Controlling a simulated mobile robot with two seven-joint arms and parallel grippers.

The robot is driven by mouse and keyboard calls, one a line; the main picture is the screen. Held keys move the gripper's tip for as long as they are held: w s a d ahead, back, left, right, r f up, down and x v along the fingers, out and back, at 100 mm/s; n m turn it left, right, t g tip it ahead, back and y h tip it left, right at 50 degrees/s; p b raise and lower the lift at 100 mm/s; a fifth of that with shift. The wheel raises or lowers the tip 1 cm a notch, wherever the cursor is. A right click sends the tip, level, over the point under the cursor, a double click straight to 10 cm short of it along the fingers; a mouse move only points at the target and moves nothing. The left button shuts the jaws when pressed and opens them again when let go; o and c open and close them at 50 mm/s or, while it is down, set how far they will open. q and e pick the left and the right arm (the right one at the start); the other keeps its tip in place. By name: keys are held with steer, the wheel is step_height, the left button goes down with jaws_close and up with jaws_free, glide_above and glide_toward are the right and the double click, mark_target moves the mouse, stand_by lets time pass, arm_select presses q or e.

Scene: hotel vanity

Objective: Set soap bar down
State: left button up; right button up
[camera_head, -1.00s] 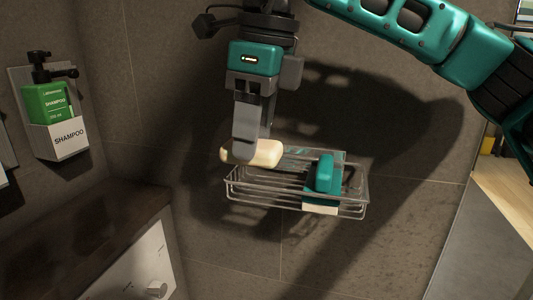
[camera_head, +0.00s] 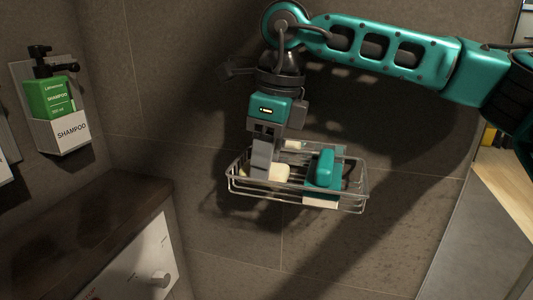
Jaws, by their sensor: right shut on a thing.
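The cream soap bar (camera_head: 280,173) is inside the left part of the wire rack (camera_head: 300,199) on the wall. My right gripper (camera_head: 262,172) points down into the rack and is shut on the soap bar, hiding part of it. Whether the bar touches the rack floor cannot be told. A teal object (camera_head: 323,168) stands in the right part of the rack, beside the bar. My left gripper is not in view.
A green shampoo bottle (camera_head: 48,97) sits in a white holder (camera_head: 66,135) on the left wall. A dark ledge (camera_head: 90,225) runs below it. The rack's wire rails surround the gripper's tips closely.

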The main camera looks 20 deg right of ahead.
mark_target(277, 168)
steer(key=shift+f, duration=0.1)
steer(key=o, duration=1.1)
steer(key=r, duration=0.4)
steer(key=d+r, duration=0.1)
steer(key=r, duration=0.3)
steer(key=s+r, duration=0.1)
steer(key=r, duration=0.3)
steer(key=shift+d+r+p, duration=0.1)
steer(key=shift+d+p, duration=0.1)
steer(key=shift+p, duration=0.1)
